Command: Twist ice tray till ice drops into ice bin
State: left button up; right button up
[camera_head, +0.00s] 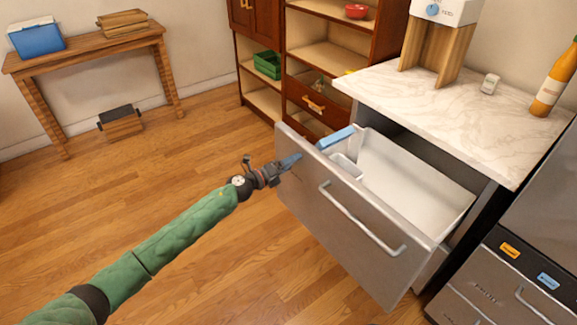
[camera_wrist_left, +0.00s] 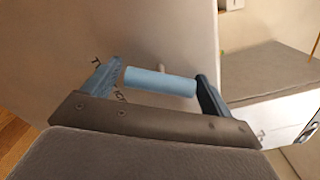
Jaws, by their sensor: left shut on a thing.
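The blue ice tray (camera_head: 337,137) sits at the far left end of the open drawer, above a small white bin (camera_head: 346,167) that appears to be the ice bin. My left gripper (camera_head: 291,160) is at the drawer's left front edge. In the left wrist view my left gripper (camera_wrist_left: 158,85) is shut on a light blue cylindrical handle (camera_wrist_left: 160,82), which lies across between its two blue fingers. How this handle joins the tray is hidden in both views. I cannot see any ice. My right gripper is not in view.
The steel drawer front (camera_head: 340,215) with its bar handle stands pulled out below a marble counter (camera_head: 440,105). A bottle (camera_head: 555,80) and a dispenser (camera_head: 440,35) stand on the counter. A wooden shelf (camera_head: 320,55) is behind.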

pick_arm(q)
jog(key=shift+f, duration=0.15)
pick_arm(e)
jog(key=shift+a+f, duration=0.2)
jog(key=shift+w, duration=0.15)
pick_arm(q)
jog(key=o, duration=0.8)
jog(key=shift+o, duration=0.2)
jog(key=b+v, duration=0.1)
jog(key=v, duration=0.6)
jog(key=shift+s+a+b, duration=0.25)
jog(key=shift+a+b, duration=0.05)
jog(key=shift+b, duration=0.05)
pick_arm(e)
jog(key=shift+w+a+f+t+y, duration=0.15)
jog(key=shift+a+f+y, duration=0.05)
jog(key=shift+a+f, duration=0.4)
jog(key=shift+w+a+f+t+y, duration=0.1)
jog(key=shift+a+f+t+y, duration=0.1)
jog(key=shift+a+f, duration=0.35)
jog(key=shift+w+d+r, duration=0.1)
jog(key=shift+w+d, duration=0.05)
